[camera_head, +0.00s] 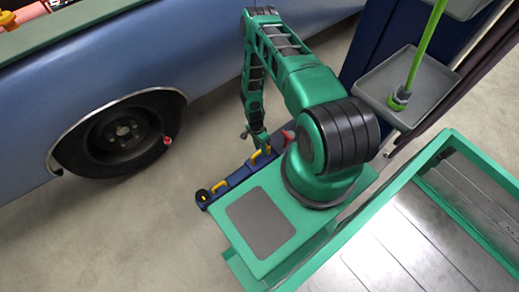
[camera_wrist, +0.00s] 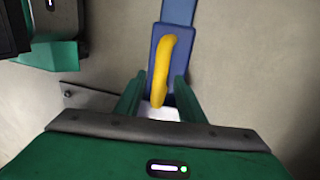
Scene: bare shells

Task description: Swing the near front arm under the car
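The near front arm (camera_head: 233,179) is a low dark-blue bar on the floor, lying beside the car and outside its sill. It carries yellow handles and a dark round pad at its lower-left end. The blue car (camera_head: 240,35) stands to the left with its dark wheel (camera_head: 122,132) showing. My gripper (camera_head: 256,139) points down over the bar near one yellow handle (camera_head: 262,155). In the wrist view my gripper's green fingers (camera_wrist: 157,95) stand apart, with the yellow handle (camera_wrist: 162,65) between them. I cannot tell whether they touch it. Part of the bar is hidden behind my own arm.
A blue post (camera_head: 375,35) rises at the upper right, with a grey tray (camera_head: 378,82) holding an upright green rod (camera_head: 425,45). A small red-tipped part (camera_head: 167,140) sits by the wheel. The concrete floor (camera_head: 130,230) at lower left is clear.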

